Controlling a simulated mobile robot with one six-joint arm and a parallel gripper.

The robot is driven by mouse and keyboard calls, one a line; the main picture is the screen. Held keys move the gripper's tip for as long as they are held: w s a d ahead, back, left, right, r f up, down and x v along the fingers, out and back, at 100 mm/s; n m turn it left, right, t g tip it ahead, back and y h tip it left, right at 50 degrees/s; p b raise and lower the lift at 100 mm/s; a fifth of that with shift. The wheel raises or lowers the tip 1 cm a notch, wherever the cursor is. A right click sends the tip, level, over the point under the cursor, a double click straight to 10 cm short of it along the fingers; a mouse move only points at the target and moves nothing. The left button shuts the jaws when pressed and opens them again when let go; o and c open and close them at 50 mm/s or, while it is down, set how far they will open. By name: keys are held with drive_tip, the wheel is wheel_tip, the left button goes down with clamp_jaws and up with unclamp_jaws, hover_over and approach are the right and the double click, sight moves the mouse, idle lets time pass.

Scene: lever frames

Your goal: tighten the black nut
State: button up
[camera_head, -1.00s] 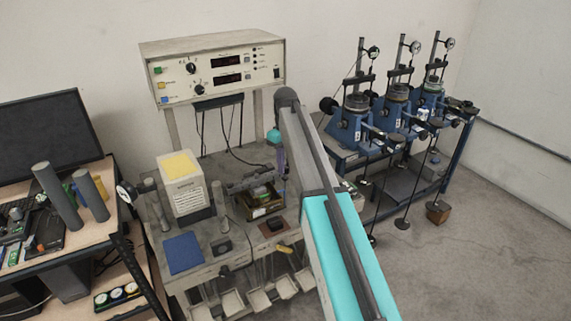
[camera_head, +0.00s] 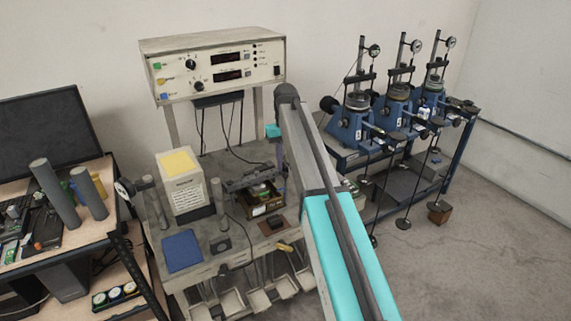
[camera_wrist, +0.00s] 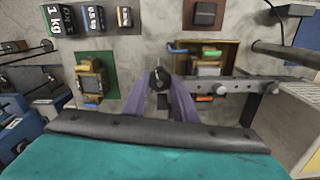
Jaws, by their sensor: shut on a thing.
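In the wrist view, the black nut (camera_wrist: 159,76) is a small dark round piece at the left end of a grey lever bar (camera_wrist: 215,85). My gripper (camera_wrist: 160,84) has its two purple fingers closed on the nut, one on each side. The fingers hide part of the nut and of the bar's end. In the head view, my gripper (camera_head: 281,163) is partly hidden behind my arm, at the right side of the grey bench. The lever bar (camera_head: 247,180) shows just left of it, but the nut cannot be made out there.
A small open box (camera_head: 262,207) with coloured pieces stands close to the lever bar. A white box with a yellow top (camera_head: 182,187) and a blue pad (camera_head: 183,251) are on the bench's left. Blue test stands (camera_head: 395,115) occupy the right.

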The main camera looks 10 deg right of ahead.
drive_tip(key=m+b, duration=0.1)
drive_tip(key=m, duration=0.5)
drive_tip(key=shift+a+f+b, duration=0.1)
drive_tip(key=shift+b, duration=0.3)
drive_tip(key=m+b, duration=0.1)
drive_tip(key=m, duration=0.6)
drive_tip(key=o, duration=1)
drive_tip(key=shift+o, duration=0.2)
drive_tip(key=shift+r, duration=0.25)
wheel_tip(320, 180, up, 14)
drive_tip(key=b, duration=0.4)
drive_tip(key=shift+f+b, duration=0.25)
drive_tip(key=shift+b, duration=0.05)
drive_tip(key=shift+r, duration=0.1)
